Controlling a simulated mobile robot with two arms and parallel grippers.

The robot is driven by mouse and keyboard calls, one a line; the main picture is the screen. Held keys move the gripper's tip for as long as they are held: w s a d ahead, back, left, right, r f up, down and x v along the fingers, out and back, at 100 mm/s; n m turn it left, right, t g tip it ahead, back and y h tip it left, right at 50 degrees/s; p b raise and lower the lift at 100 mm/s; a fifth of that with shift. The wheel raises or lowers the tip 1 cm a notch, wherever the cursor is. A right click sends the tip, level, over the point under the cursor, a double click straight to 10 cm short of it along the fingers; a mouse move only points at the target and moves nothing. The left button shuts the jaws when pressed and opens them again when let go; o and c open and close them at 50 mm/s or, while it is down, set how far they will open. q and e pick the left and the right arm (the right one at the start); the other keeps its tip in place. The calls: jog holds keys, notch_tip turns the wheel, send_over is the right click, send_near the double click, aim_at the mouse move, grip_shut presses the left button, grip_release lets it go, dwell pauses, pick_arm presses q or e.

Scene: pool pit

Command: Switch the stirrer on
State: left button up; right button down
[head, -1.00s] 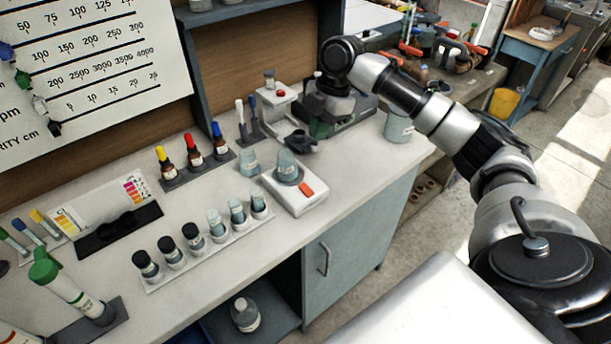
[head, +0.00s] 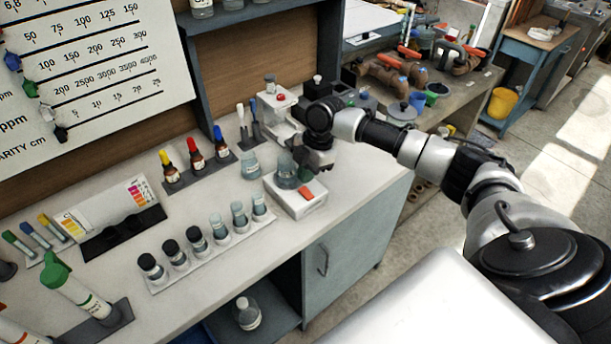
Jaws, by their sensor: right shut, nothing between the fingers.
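The stirrer (head: 294,207) is a low white box near the counter's front right. An orange-red switch (head: 316,191) sits on its top at the right. A glass beaker (head: 286,173) with clear bluish liquid stands on its plate. My right gripper (head: 304,172) is shut and empty. It hangs low over the stirrer's back right, beside the beaker and just behind the switch. I cannot tell whether it touches the beaker. The gripper hides part of the stirrer's back edge. My left gripper is not in view.
Another beaker (head: 251,166) stands left of the stirrer. A vial rack (head: 209,248) is at front left, and dropper bottles (head: 195,158) stand behind. A white instrument with a red button (head: 281,97) stands at the back. The counter right of the stirrer is clear.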

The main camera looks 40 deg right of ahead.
aim_at(303, 189)
jog(key=shift+w+f+p, duration=0.2)
jog(key=shift+f+p, duration=0.1)
jog(key=shift+f, duration=1.15)
jog(key=shift+f, duration=0.1)
jog(key=shift+w+f+b, duration=0.15)
jog(key=shift+f+b, duration=0.2)
jog(key=shift+f, duration=0.1)
jog(key=shift+r, duration=0.15)
